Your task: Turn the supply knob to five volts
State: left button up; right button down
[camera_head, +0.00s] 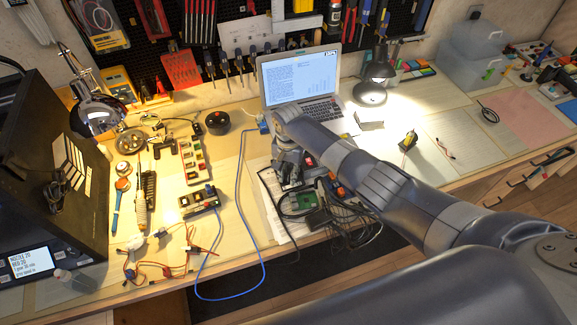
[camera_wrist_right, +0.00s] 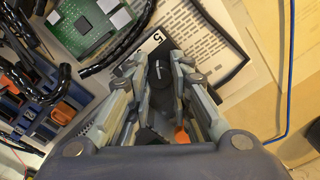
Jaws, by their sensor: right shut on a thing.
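My right gripper (camera_wrist_right: 158,78) is shut on a black knob (camera_wrist_right: 159,84) in the right wrist view, with a finger on either side of it. A short pale mark shows on the knob's top. A white label with a "5" (camera_wrist_right: 156,41) is just beyond the knob, close to its far end. I cannot tell exactly whether the mark lines up with it. In the head view my right gripper (camera_head: 288,172) is over the middle of the bench, and my arm hides the knob there. My left gripper is not in view.
A green circuit board (camera_head: 305,203) and black cables lie close to my right gripper. A printed sheet (camera_wrist_right: 205,50) is beyond the knob. A laptop (camera_head: 300,80) and a lit lamp (camera_head: 371,90) stand behind. A blue cable (camera_head: 240,190) loops left of the gripper.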

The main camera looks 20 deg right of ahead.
jog(key=m+p, duration=0.1)
jog(key=m, duration=0.2)
jog(key=shift+r+p, duration=0.2)
jog(key=shift+p, duration=0.2)
jog(key=shift+w+m+p, duration=0.1)
jog(key=shift+m+p, duration=0.4)
jog(key=shift+m, duration=0.9)
jog(key=shift+f, duration=0.1)
jog(key=c, duration=1.7)
grip_release()
